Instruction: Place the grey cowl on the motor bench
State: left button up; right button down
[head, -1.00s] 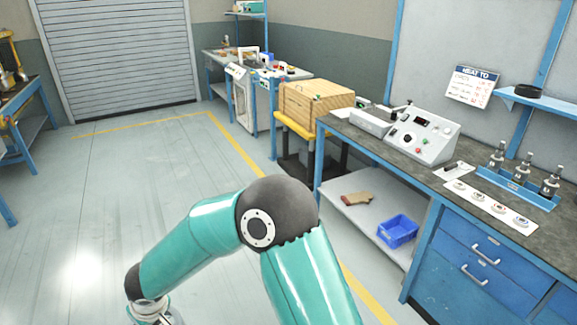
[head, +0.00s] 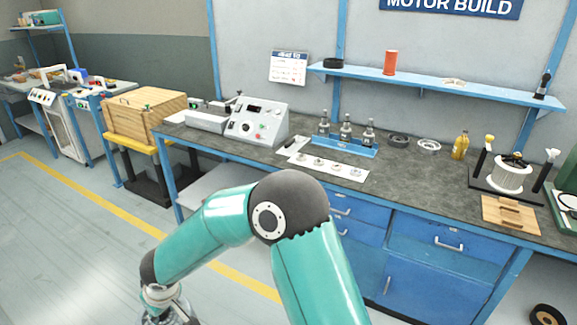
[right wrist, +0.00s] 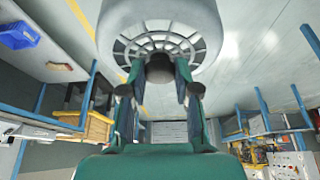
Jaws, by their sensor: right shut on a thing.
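The grey cowl (right wrist: 160,18) fills the top middle of the right wrist view, round with a slotted grille and a dark hub at its centre. My right gripper (right wrist: 160,76) is shut on the cowl at that hub. In the head view my right arm bends down to the lower left, and its wrist is at the bottom edge; I cannot make out the cowl there. The motor bench (head: 420,180), under a blue MOTOR BUILD sign (head: 450,6), runs along the wall from the middle to the right. My left gripper is not in view.
On the bench stand a control box (head: 258,122), a blue rack (head: 346,143), a white card (head: 318,167), a yellow bottle (head: 460,146), a white coil on a stand (head: 510,178) and a wooden board (head: 511,214). The dark top between card and board is clear.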

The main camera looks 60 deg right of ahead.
aim_at(448, 196)
jog(key=u, duration=1.1)
jog(key=i, duration=0.1)
jog(key=z, duration=2.35)
